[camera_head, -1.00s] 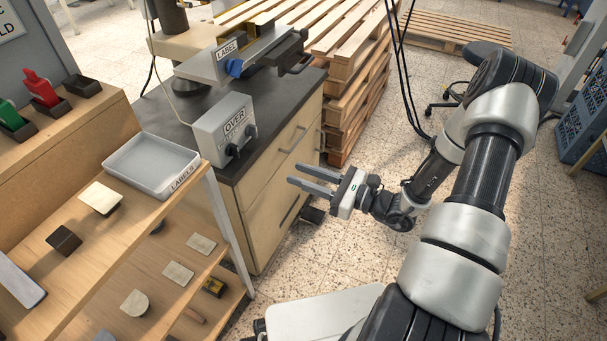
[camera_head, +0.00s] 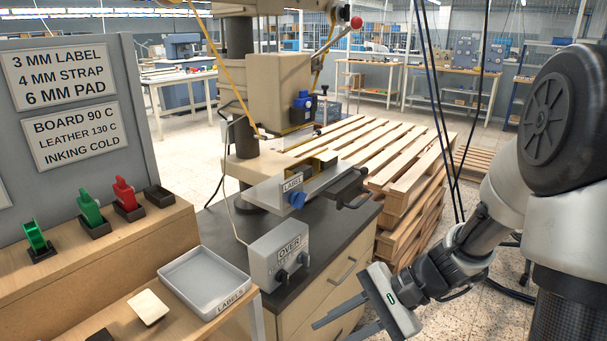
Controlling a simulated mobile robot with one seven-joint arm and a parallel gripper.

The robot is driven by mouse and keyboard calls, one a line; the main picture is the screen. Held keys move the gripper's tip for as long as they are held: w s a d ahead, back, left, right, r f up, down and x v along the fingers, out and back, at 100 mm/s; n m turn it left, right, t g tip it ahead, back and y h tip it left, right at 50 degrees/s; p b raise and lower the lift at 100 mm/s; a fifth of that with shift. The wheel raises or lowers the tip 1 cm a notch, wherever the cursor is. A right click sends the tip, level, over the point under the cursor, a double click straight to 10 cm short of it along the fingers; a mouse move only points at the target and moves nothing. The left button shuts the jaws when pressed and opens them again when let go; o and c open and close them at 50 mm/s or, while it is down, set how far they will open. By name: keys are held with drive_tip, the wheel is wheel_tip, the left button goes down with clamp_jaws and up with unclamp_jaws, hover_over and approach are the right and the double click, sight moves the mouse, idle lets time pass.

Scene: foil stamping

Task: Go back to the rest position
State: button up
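My gripper (camera_head: 340,323) is at the lower middle right, in front of the cabinet's drawers. Its two fingers point left, stand apart and hold nothing; part of the lower finger is cut off by the frame's bottom edge. My arm comes in from the right side. The stamping press (camera_head: 280,90) stands on the dark cabinet top (camera_head: 345,230), with a LABEL fixture (camera_head: 290,190) at its front. The grey OVER control box (camera_head: 277,255) sits at the cabinet's front left, to the left of my gripper and apart from it.
A grey LABELS tray (camera_head: 203,283) lies on the wooden bench (camera_head: 90,310) at the lower left, beside a pale piece (camera_head: 148,307). Green and red handled tools (camera_head: 90,208) stand on the shelf. Stacked wooden pallets (camera_head: 410,190) are behind the cabinet. Dark cables (camera_head: 440,110) hang near my arm.

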drive_tip(key=s+d+r+n+t+h, duration=0.3)
drive_tip(key=s+d+r+n+h, duration=0.15)
drive_tip(key=r, duration=0.35)
drive_tip(key=s+d+r+n+t+h, duration=0.3)
drive_tip(key=s+d+r+n+h, duration=0.1)
drive_tip(key=r+n+h, duration=0.25)
wheel_tip(320, 180, up, 22)
drive_tip(key=p, duration=2.1)
drive_tip(key=shift+w+f+m+y, duration=0.15)
drive_tip(key=shift+m+y, duration=0.25)
